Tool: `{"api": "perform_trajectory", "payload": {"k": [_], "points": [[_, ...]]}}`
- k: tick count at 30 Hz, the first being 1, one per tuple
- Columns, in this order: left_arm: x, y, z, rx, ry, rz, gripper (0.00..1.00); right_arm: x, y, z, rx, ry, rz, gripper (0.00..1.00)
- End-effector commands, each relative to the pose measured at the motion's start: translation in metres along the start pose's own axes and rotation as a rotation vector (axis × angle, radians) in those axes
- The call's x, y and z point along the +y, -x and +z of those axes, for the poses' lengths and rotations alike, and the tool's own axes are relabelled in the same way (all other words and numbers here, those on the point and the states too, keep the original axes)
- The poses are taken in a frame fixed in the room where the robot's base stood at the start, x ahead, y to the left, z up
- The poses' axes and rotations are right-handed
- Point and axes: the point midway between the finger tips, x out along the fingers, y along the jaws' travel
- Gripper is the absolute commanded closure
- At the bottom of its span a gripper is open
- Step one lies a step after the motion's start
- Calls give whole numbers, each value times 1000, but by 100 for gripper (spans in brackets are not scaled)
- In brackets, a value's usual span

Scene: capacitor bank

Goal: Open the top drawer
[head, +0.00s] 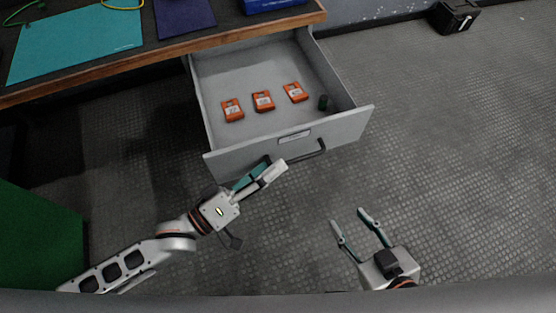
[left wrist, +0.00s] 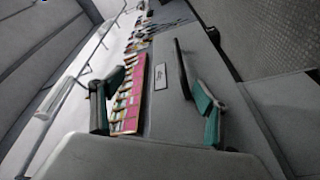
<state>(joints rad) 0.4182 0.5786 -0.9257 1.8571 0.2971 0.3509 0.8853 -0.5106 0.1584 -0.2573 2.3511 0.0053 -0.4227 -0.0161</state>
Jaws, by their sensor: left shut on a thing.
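The top drawer (head: 205,108) is light grey and stands pulled out from under the desk, its inside showing in the head view. Its front carries a label (head: 294,137) and a dark bar handle (head: 322,148). My left gripper (head: 268,168) is at the left end of the handle, shut on it, its fingers partly covering that end. In the left wrist view, the fingers are on either side of the picture, with the label (left wrist: 160,76) and the dark handle (left wrist: 181,67) between them. My right gripper (head: 349,218) is open and empty over the floor, apart from the drawer.
Three orange devices (head: 263,101) and a dark green cylinder (head: 323,102) lie in the drawer. The desk (head: 150,56) above holds a teal mat (head: 75,45) and a blue bin (head: 270,5). A black box (head: 453,17) is on the floor. The floor at right is clear.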

Motion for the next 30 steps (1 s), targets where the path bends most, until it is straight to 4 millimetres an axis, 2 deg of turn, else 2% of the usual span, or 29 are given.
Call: {"api": "perform_trajectory", "payload": {"k": [1, 5, 8, 11, 19, 30], "points": [[22, -4, -25, 36, -25, 50, 42, 2, 1, -8, 13, 3, 3, 60], [21, 4, -24, 36, -25, 49, 42, 2, 0, -8, 13, 4, 4, 60], [21, 8, -23, 37, -21, 51, 48, 2, 0, -8, 13, 3, 4, 60], [20, 11, -20, 35, -15, 48, 85, 1, 0, -7, 12, -1, 3, 60], [14, 14, -14, 29, -4, 37, 85, 0, 0, -3, 5, -2, 2, 60], [12, 15, -11, 26, 1, 33, 85, 2, 0, -8, 13, 2, 4, 60]]}}
